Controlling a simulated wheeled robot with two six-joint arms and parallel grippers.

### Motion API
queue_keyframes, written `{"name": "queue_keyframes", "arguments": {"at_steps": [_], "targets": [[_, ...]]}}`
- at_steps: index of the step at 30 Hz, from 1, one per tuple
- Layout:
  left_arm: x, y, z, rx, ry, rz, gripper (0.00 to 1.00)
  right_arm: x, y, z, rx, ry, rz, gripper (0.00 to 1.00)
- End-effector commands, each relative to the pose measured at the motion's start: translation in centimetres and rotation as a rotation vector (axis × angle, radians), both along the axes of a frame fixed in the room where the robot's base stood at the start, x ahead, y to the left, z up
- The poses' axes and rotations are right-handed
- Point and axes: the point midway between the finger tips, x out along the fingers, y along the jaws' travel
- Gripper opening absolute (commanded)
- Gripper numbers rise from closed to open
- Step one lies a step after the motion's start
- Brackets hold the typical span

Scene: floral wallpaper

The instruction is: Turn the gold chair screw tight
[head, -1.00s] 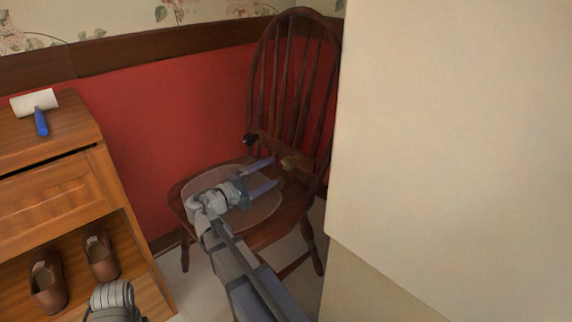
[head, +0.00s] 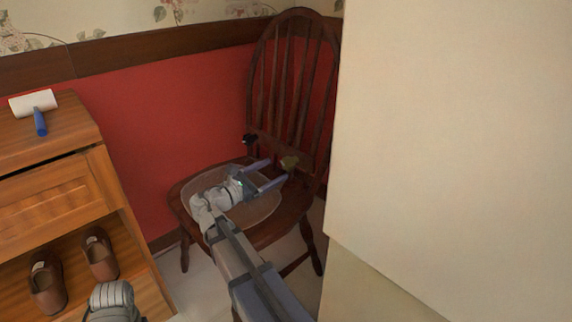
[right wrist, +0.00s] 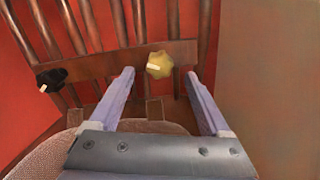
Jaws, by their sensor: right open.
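The gold screw (head: 290,163) is a knob with a pale mark, on the lower back rail of the dark wooden chair (head: 258,233). In the right wrist view the gold screw (right wrist: 159,65) shows between my fingertips, nearer the right one and beyond them. My right gripper (head: 277,173) is open above the seat, its fingers pointing at the chair back; in the wrist view the gripper (right wrist: 158,78) is empty. A black screw (head: 250,139) sits on the same rail further left; it also shows in the wrist view (right wrist: 52,78). Part of my left arm shows at bottom left, its fingers out of sight.
A pale wall or panel (head: 455,140) stands close on the right of the chair. A wooden cabinet (head: 60,190) with brown shoes (head: 100,254) and a lint roller (head: 38,108) stands at left. A round cushion (head: 262,208) lies on the seat.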

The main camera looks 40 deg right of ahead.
Motion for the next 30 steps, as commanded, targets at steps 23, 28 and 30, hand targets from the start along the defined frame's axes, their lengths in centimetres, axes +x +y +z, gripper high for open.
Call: {"name": "queue_keyframes", "arguments": {"at_steps": [23, 28, 30], "targets": [[0.0, 0.0, 0.0, 0.000, 0.000, 0.000, 0.50, 0.5, -6.1, 0.0, 0.000, -0.002, 0.000, 0.81], [0.0, 0.0, 0.0, 0.000, 0.000, 0.000, 0.50, 0.5, -6.1, 0.0, 0.000, -0.002, 0.000, 0.66], [0.0, 0.0, 0.0, 0.000, 0.000, 0.000, 0.50, 0.5, -6.1, 0.0, 0.000, -0.002, 0.000, 0.58]]}}
